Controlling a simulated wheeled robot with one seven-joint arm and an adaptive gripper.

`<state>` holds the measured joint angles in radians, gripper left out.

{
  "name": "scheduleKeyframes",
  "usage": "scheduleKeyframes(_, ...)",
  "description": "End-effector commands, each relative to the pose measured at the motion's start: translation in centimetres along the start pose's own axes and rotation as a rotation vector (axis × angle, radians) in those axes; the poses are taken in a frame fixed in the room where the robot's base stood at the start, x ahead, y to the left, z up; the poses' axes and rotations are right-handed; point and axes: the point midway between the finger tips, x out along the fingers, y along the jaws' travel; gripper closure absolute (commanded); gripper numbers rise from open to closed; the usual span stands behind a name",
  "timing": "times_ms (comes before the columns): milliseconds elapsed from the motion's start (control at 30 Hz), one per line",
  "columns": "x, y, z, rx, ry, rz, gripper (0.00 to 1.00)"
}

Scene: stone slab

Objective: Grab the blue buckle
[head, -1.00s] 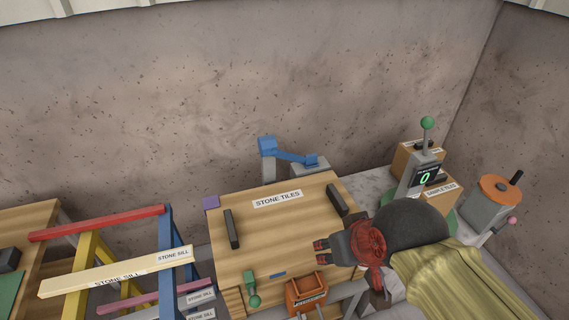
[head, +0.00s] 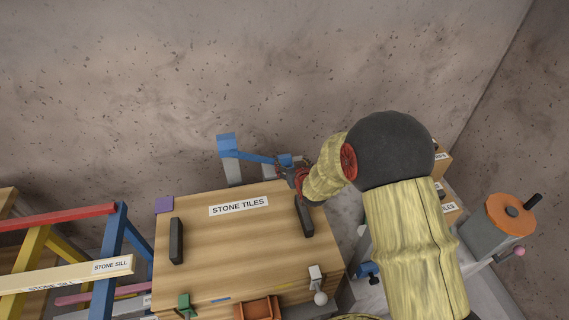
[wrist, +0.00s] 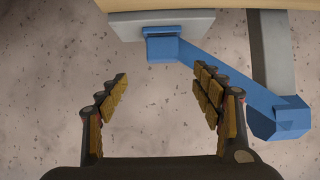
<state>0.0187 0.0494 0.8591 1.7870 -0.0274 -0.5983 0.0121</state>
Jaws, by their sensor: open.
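A blue bar runs from a blue block (head: 226,142) on a grey post to a smaller blue end piece (head: 285,160) beside a grey plate, behind the wooden board; this end piece looks like the buckle. In the wrist view the blue end piece (wrist: 163,48) lies against the grey plate (wrist: 165,22), just beyond the fingertips and roughly between them. The bar slants down right to the blue block (wrist: 280,119). My gripper (wrist: 161,75) is open and empty. In the head view my gripper (head: 284,174) is close to the end piece and partly covers it.
The wooden board (head: 200,280) labelled STONE TILES has two dark bars (head: 176,240) on it. A stone wall (head: 200,70) rises behind. Coloured racks stand at left. A grey drum with an orange top (head: 511,215) stands at right.

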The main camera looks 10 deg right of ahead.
Motion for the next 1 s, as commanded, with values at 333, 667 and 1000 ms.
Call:
scheduleKeyframes(333,3.3,0.0,1.2,0.001,0.026,-0.001,0.33)
scheduleKeyframes(667,7.3,-0.5,0.5,0.002,0.027,0.000,0.33)
scheduleKeyframes(1000,8.9,-0.4,0.2,0.001,0.027,-0.001,0.33)
